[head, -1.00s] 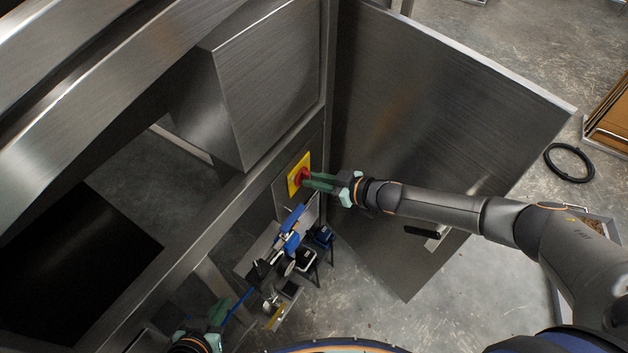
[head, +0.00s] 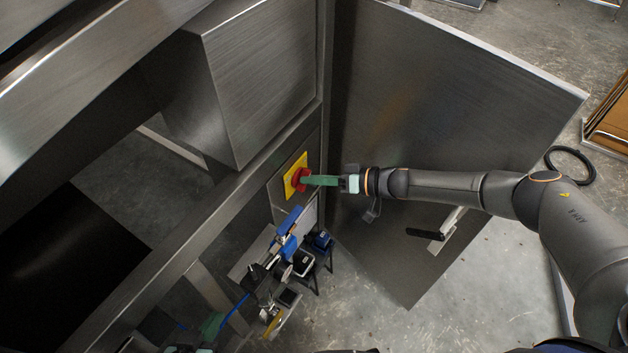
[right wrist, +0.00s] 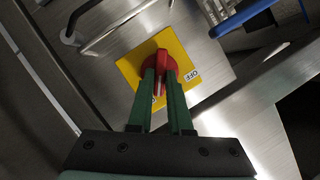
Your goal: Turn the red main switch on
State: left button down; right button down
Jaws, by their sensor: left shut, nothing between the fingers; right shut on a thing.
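The red main switch (head: 296,178) sits on a yellow plate (head: 302,160) on the steel frame. In the right wrist view the red knob (right wrist: 162,64) shows in front of the yellow plate (right wrist: 183,55). My right gripper (head: 308,180) is shut on its handle; the green fingers (right wrist: 161,80) flank it. An OFF label (right wrist: 192,76) lies right of the fingers, apart from the handle. Another label is mostly hidden behind the left finger. My left gripper (head: 212,325) is low in the head view, shut and empty, partly out of frame.
A steel door (head: 450,120) stands open behind my right arm, with a black handle (head: 425,234). Blue and black fittings (head: 290,245) sit below the switch. A steel box (head: 265,85) is above left. A black cable coil (head: 571,166) lies on the floor.

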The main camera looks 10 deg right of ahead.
jog(key=shift+w, duration=0.1)
dwell(0.3)
jog(key=c, duration=0.8)
grip_release()
jog(key=shift+c, duration=0.2)
